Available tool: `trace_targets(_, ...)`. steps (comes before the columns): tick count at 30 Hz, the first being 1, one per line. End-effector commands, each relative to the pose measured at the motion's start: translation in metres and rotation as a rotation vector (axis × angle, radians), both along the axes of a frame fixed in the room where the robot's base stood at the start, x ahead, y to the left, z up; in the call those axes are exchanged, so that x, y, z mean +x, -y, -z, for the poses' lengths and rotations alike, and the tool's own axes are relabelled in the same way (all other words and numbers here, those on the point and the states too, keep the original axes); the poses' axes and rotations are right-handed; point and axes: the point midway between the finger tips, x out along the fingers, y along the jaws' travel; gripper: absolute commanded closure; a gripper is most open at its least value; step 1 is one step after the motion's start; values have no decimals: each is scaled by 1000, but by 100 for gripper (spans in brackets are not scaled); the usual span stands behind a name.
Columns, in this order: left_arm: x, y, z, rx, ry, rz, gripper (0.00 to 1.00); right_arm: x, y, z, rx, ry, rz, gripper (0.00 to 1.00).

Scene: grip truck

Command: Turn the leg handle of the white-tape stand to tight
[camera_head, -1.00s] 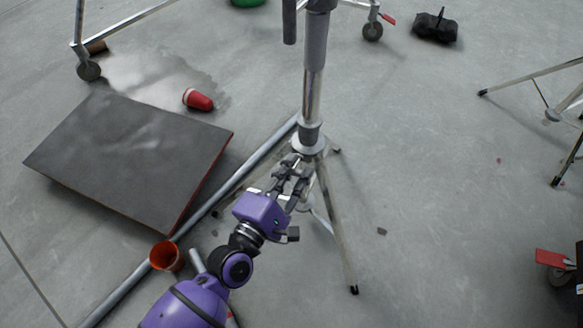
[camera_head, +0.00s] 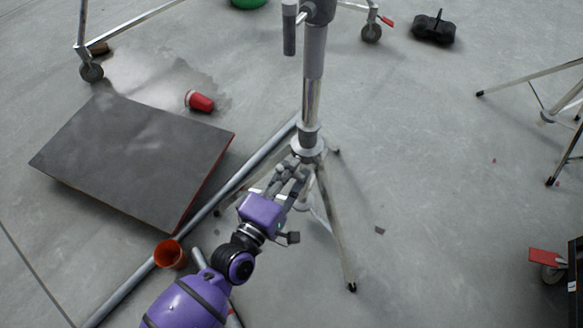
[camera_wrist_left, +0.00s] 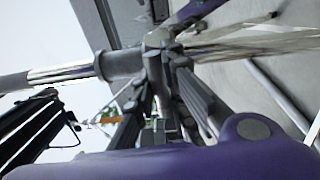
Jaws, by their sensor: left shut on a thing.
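The stand (camera_head: 313,85) rises at the top middle of the head view, with a chrome column, a collar (camera_head: 308,145) and splayed legs. No white tape can be made out on it. My left gripper (camera_head: 290,172) is at the collar, just below it and to its left, and is shut on the leg handle there. The fingers hide most of the handle, so its turn cannot be read. In the left wrist view the fingers (camera_wrist_left: 165,80) close at the stand's grey collar (camera_wrist_left: 120,64), beside the chrome column. My right gripper is not in view.
A dark board (camera_head: 130,160) lies left, beside a long pipe (camera_head: 225,190). An orange cup (camera_head: 169,254) and a red cup (camera_head: 199,101) lie nearby. Another stand (camera_head: 548,115) is at the right, with a red-pedalled caster (camera_head: 550,262) below. Floor right of the stand is mostly clear.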

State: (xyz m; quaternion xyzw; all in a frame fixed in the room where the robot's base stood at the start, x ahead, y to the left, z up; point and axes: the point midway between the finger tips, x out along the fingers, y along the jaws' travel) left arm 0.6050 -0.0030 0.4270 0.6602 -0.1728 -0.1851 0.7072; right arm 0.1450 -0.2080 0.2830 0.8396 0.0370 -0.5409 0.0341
Motion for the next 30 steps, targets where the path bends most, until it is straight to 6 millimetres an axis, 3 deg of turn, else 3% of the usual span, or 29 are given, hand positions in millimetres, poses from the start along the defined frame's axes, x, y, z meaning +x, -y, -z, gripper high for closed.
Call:
trace_targets(14, 0, 0, -2, 398, 223, 0, 100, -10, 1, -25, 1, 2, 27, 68)
trace_targets(30, 0, 0, -1, 844, 474, -1, 100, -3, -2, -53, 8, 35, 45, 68)
